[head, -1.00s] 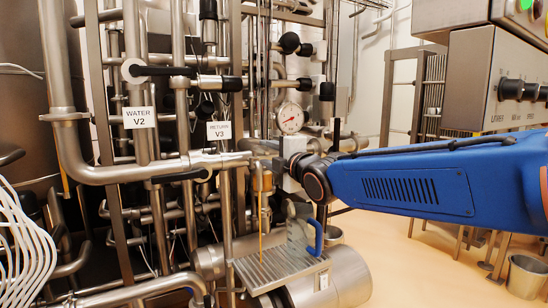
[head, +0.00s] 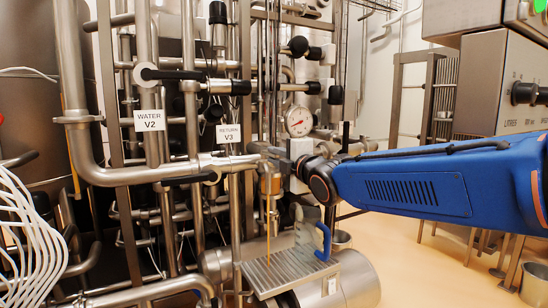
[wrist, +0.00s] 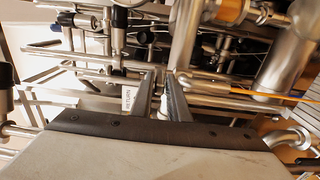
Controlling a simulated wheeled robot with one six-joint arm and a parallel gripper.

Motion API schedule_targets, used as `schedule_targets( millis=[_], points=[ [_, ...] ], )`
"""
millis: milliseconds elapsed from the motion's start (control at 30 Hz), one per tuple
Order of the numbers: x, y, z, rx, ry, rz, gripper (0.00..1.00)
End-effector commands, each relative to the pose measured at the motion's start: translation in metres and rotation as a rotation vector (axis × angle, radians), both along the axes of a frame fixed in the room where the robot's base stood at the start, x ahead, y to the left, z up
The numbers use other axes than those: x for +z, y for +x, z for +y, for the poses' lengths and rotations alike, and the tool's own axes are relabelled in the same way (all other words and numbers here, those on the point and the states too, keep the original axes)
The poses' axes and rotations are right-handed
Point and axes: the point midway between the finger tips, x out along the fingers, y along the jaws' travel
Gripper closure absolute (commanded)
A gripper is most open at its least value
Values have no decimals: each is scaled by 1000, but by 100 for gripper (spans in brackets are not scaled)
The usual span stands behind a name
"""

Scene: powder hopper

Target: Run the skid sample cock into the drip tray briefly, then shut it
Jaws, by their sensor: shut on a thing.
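The sample cock (head: 269,186), with an amber body, stands on the pipework at the middle of the head view. A thin amber stream (head: 268,232) runs straight down from it onto the ribbed metal drip tray (head: 262,277). The cock body (wrist: 235,10) and stream (wrist: 262,91) also show in the wrist view. My gripper (head: 266,153) is at the top of the cock, its jaws close together on what looks like the cock's handle. The handle is mostly hidden by the jaws; in the wrist view the fingertips (wrist: 160,80) are close together.
A grey piece with a blue handle (head: 324,241) stands at the tray's right end. Pipes and black-handled valves crowd the left, with a WATER V2 label (head: 149,120) and a RETURN V3 label (head: 228,133). A gauge (head: 299,121) is behind my gripper. Open floor lies right.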

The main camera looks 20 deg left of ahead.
Motion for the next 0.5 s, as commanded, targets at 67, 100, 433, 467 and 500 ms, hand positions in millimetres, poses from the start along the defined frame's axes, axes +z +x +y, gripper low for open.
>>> schedule_targets(
  millis=[67, 100, 433, 467, 500],
  points=[
    [0, 7, -5, -5, -1, 1, 100],
    [0, 9, -6, -5, -1, 0, 100],
    [-1, 11, -8, -4, -1, 2, 100],
    [-1, 11, -8, -4, -1, 2, 100],
    [-1, 12, -8, -4, -1, 2, 100]
  ],
)
